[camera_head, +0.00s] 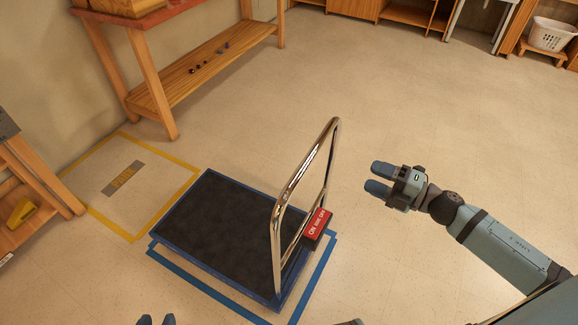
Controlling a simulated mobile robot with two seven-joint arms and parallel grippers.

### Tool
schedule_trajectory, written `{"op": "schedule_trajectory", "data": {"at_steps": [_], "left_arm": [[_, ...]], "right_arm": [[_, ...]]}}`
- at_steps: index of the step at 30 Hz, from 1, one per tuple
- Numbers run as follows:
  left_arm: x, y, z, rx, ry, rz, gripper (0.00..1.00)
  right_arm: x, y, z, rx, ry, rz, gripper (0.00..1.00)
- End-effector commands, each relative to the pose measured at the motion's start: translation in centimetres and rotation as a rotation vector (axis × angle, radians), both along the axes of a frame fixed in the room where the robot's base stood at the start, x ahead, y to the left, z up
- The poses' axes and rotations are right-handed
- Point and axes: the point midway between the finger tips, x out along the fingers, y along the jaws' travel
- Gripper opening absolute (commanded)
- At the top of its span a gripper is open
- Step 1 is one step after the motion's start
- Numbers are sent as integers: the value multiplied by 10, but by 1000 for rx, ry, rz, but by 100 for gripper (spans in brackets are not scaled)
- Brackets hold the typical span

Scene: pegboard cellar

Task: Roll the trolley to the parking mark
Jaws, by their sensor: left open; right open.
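The trolley (215,230) stands on the floor, with a dark flat deck, a blue rim and an upright chrome handle (292,182) at its right end. A red tag with white lettering (317,224) is by the handle. The parking mark (187,184) is a yellow taped outline left of the trolley, with a grey lettered plate inside. The trolley's left corner is close to the outline's near side. My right gripper (379,178) is open and empty, right of the handle and apart from it. My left gripper (157,320) shows only its fingertips at the bottom edge, open.
Blue tape (205,291) lies on the floor around the trolley. A wooden workbench (150,60) stands behind the parking mark, with small items on its lower shelf. Wooden shelving (40,185) borders the mark's left. Open floor lies behind and right of the trolley.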

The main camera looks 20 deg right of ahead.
Motion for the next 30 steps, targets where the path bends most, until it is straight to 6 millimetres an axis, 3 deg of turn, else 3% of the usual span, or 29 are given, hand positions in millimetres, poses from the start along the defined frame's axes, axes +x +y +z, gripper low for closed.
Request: {"op": "schedule_trajectory", "data": {"at_steps": [8,21,30], "left_arm": [[0,-3,-1,-7,-5,-5,43],[-2,1,7,15,8,-1,43],[-4,4,1,22,28,4,43]], "right_arm": [[16,9,0,-51,-32,38,55],[94,75,3,-48,-30,34,55],[122,101,-1,-49,-27,34,55]]}}
